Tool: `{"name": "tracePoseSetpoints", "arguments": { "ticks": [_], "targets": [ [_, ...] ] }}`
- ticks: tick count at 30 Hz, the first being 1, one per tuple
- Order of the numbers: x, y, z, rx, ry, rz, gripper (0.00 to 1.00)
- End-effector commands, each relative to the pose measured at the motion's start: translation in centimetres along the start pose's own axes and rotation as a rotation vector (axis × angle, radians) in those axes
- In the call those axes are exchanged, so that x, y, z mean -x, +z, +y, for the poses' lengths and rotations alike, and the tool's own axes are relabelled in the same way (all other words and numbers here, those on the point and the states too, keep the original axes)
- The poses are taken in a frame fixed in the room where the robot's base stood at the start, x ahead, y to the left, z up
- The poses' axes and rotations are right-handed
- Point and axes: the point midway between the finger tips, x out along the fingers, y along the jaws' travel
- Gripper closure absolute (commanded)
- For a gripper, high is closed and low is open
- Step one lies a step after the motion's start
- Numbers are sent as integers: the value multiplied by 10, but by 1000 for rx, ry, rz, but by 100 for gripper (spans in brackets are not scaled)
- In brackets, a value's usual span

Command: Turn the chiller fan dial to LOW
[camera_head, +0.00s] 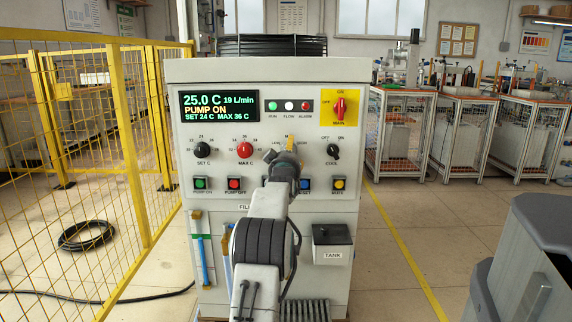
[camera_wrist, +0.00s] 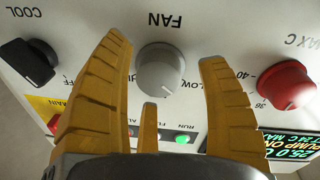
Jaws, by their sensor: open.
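The chiller fan dial (camera_wrist: 160,70) is a round grey knob below the FAN label in the upside-down wrist view. The LOW label (camera_wrist: 188,85) is partly visible beside it. My gripper (camera_wrist: 165,50) is open, with a yellow-orange finger on each side of the dial and visible gaps. A thin yellow-orange part stands between them, below the dial in the picture. In the head view my gripper (camera_head: 290,143) is at the chiller panel (camera_head: 215,150) and hides the dial.
The black COOL knob (camera_head: 333,151) and red MAX C knob (camera_head: 245,150) flank the fan dial. Coloured push buttons, such as the yellow MUTE (camera_head: 339,184), lie below. The red MAIN switch (camera_head: 340,107) is above right. A yellow mesh fence (camera_head: 70,160) stands left.

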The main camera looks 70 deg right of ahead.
Motion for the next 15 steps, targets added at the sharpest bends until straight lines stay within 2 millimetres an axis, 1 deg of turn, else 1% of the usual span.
{"name": "tracePoseSetpoints", "arguments": {
  "ticks": [8, 15],
  "targets": [
    [24, 0, 0, 0, -1, -1, 32],
    [52, -1, 0, 0, 0, -1, 32]
  ]
}}
